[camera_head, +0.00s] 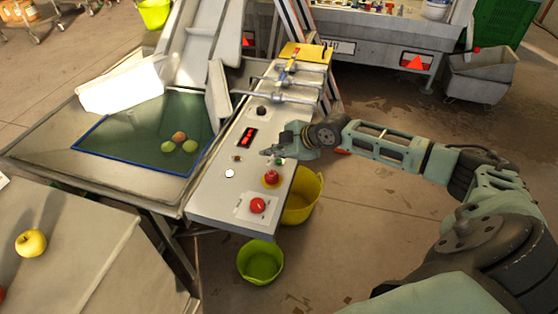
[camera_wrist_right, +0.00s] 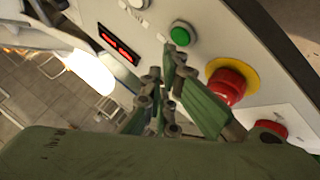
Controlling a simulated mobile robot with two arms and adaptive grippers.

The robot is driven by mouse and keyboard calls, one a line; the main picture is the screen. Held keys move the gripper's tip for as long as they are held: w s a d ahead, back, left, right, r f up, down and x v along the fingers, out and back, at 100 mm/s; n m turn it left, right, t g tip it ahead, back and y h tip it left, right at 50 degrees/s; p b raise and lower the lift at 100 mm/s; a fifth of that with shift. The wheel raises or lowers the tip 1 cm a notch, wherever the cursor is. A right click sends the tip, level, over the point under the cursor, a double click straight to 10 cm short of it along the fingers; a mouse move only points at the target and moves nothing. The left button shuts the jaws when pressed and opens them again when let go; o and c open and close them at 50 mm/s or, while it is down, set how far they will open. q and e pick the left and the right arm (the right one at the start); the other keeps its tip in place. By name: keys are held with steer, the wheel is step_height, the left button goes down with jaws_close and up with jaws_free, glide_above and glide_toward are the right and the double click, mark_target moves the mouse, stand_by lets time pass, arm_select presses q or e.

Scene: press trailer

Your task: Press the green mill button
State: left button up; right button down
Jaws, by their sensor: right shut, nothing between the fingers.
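The green mill button (camera_wrist_right: 181,35) sits in a pale ring on the grey control panel (camera_head: 228,190). In the head view it shows as a small green spot (camera_head: 279,161) beside my right gripper. My right gripper (camera_head: 267,152) is shut and empty, low over the panel. In the right wrist view the shut fingertips (camera_wrist_right: 172,52) lie just below the green button in the picture. I cannot tell whether they touch the panel or the button. My left gripper is not in view.
A red mushroom button (camera_wrist_right: 228,85) on a yellow disc sits near the green one. Another red button (camera_head: 257,205) is at the panel's near end. A red display (camera_head: 248,137) and a white button (camera_head: 229,173) are nearby. Yellow-green buckets (camera_head: 262,262) stand below the panel.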

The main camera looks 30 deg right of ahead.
steer(key=shift+f, duration=0.1)
stand_by(0.7)
steer(key=shift+f, duration=0.3)
steer(key=shift+f+b, duration=0.35)
steer(key=shift+f, duration=0.1)
stand_by(0.8)
steer(key=shift+r, duration=0.15)
steer(key=shift+r+p, duration=0.7)
steer(key=shift+p, duration=0.1)
steer(key=shift+r, duration=0.1)
step_height(320, 180, up, 5)
steer(key=p, duration=0.4)
